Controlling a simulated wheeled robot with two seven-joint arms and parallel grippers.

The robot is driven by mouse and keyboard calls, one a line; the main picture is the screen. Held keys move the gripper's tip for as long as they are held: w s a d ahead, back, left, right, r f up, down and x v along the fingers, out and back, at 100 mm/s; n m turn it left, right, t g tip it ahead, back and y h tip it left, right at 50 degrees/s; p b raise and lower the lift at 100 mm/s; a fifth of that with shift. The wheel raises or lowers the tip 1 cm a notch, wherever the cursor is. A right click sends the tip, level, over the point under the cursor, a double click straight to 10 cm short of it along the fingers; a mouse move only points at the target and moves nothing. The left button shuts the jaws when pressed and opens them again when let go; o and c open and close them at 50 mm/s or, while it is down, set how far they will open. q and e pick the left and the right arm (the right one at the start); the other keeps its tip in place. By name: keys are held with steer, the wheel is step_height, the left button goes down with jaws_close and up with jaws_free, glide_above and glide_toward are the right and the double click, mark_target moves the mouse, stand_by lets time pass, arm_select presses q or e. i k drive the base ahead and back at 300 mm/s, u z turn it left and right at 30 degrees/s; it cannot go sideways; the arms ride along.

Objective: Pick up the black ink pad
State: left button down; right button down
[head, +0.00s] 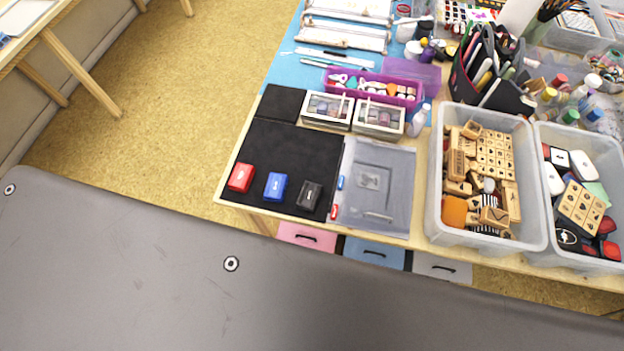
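The black ink pad (310,195) lies on a black mat (290,150) near the front left of the craft table. A blue ink pad (275,186) lies to its left, and a red ink pad (241,177) lies farther left. The three sit apart in a row on the mat. Neither of my grippers shows in the head view.
A grey tray (398,160) lies right of the mat. Clear bins of wooden stamps (437,190) and more pads (540,200) stand farther right. A purple box (372,84) and small cases are behind. A grey surface (150,270) fills the foreground.

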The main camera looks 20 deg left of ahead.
mark_target(298, 208)
steer(key=u, duration=2.35)
steer(key=k, duration=2.1)
steer(key=z, duration=1.25)
steer(key=i, duration=0.5)
steer(key=z, duration=0.05)
